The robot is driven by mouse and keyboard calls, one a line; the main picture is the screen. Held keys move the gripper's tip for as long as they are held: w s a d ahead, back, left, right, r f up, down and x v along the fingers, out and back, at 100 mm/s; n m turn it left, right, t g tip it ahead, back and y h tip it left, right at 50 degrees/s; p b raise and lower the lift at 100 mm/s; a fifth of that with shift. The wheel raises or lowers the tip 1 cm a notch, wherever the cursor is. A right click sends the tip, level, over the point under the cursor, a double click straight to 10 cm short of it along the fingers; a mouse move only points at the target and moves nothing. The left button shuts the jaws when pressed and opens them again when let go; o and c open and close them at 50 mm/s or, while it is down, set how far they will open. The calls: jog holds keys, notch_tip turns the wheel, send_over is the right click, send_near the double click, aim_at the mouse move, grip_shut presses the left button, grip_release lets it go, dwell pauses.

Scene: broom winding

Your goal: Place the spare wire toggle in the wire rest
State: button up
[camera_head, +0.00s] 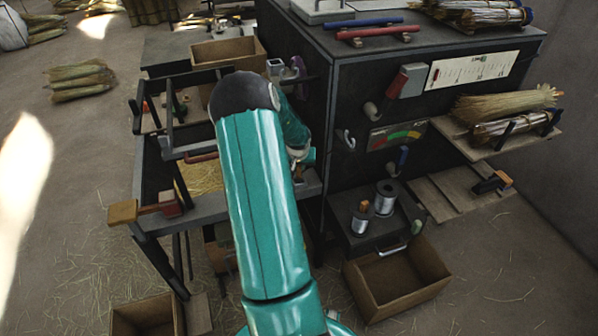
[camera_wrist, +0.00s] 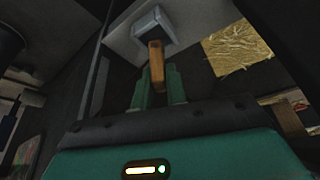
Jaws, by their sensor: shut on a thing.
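In the wrist view my gripper (camera_wrist: 157,84) has its two teal fingers closed on a small orange-brown wooden piece (camera_wrist: 157,62), which looks like the wire toggle. The piece sticks out beyond the fingertips. Its far end meets or overlaps a grey square block (camera_wrist: 152,25); I cannot tell whether they touch, or whether the block is the wire rest. In the head view my teal arm covers most of the work spot. Part of my gripper (camera_head: 308,157) shows beside the dark cabinet, above the bench edge. The toggle is not clearly visible there.
A dark cabinet (camera_head: 335,100) with hooks and a gauge (camera_head: 398,134) stands right of my arm. Wire spools (camera_head: 386,198) sit on a low shelf. An open wooden box (camera_head: 398,280) is on the floor. A bench (camera_head: 215,207) with a wooden-handled clamp (camera_head: 150,208) is at left.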

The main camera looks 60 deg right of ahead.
aim_at(299, 169)
jog(key=shift+f, duration=1.45)
jog(key=shift+f, duration=0.1)
jog(key=o, duration=0.8)
jog(key=shift+a+r, duration=0.1)
jog(key=shift+r, duration=0.3)
jog(key=v, duration=1.1)
jog(key=shift+a+r, duration=0.1)
jog(key=shift+r, duration=0.1)
